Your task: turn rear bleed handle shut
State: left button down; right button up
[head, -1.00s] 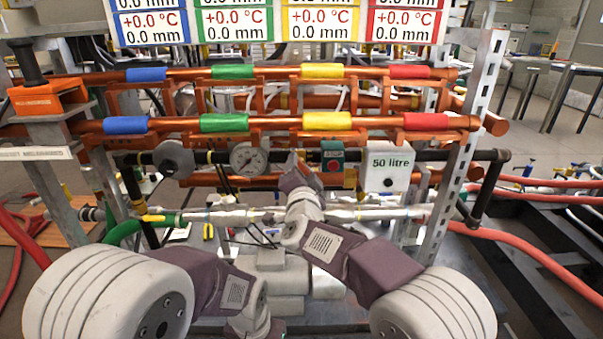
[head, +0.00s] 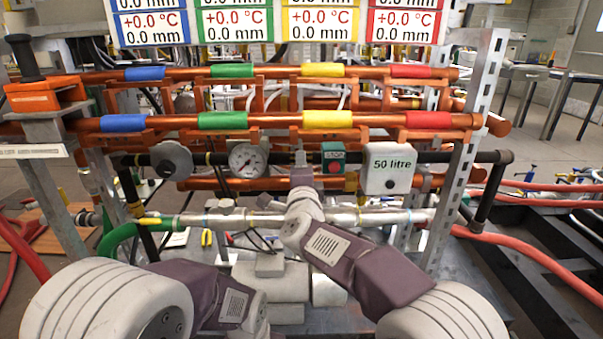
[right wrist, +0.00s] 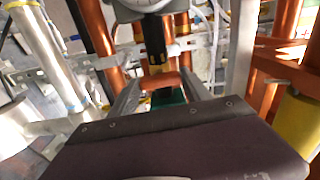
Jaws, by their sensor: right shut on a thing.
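My right gripper (right wrist: 160,88) reaches in among the pipes, its two grey fingers on either side of a small orange-red piece (right wrist: 158,82). It is shut on this piece, which seems to be the rear bleed handle; its shape is mostly hidden. A black and yellow stem (right wrist: 156,58) stands just beyond it. In the head view the right gripper (head: 300,158) points away from me below the front copper pipe, and the handle cannot be made out there. My left arm is folded low at the front; its gripper is not visible.
The front copper pipe (head: 275,121) with coloured sleeves crosses above my right gripper. A round gauge (head: 248,160) is to its left; a green switch box (head: 333,158) and the "50 litre" box (head: 388,169) are to its right. A silver pipe (head: 365,218) runs below.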

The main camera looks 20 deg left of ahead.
jog(key=shift+f, duration=0.1)
dwell(0.3)
jog(key=o, duration=1.4)
jog(key=shift+c, duration=0.2)
jog(key=p+v, duration=0.2)
jog(key=v, duration=0.7)
jog(key=shift+s, duration=0.1)
